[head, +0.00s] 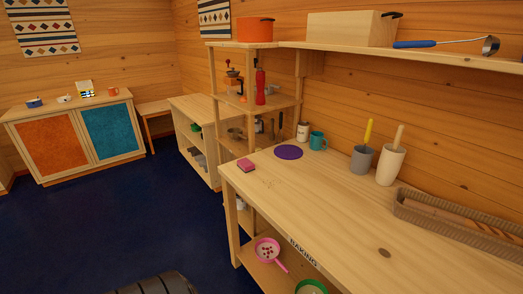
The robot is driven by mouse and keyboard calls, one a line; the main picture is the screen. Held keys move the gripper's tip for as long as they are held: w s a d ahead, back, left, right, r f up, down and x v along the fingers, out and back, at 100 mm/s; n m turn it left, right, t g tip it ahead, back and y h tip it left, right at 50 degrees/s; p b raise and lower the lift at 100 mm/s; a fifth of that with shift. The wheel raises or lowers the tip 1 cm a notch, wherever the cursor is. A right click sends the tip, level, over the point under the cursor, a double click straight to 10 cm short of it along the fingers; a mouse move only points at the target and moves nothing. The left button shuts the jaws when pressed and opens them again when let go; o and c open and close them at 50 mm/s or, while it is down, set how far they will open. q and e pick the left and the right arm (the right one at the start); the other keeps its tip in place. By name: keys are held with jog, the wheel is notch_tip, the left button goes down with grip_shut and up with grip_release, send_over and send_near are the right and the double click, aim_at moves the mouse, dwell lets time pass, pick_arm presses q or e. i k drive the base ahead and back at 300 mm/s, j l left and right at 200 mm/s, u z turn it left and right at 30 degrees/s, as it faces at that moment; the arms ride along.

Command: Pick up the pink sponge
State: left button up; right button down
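The pink sponge (246,165) lies flat on the wooden counter (330,215), close to its far left corner. Its top is pink and its lower side is darker. Nothing touches it and it is fully visible. Neither of my grippers shows in the head view.
Right of the sponge are a purple round mat (288,152), a teal mug (317,140), a grey pot (362,160), a white crock (390,165) and a long basket (460,215). A shelf (400,52) overhangs the counter's back. The front counter and the dark blue floor (120,220) are clear.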

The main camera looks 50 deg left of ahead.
aim_at(246, 165)
jog(key=u, duration=1.8)
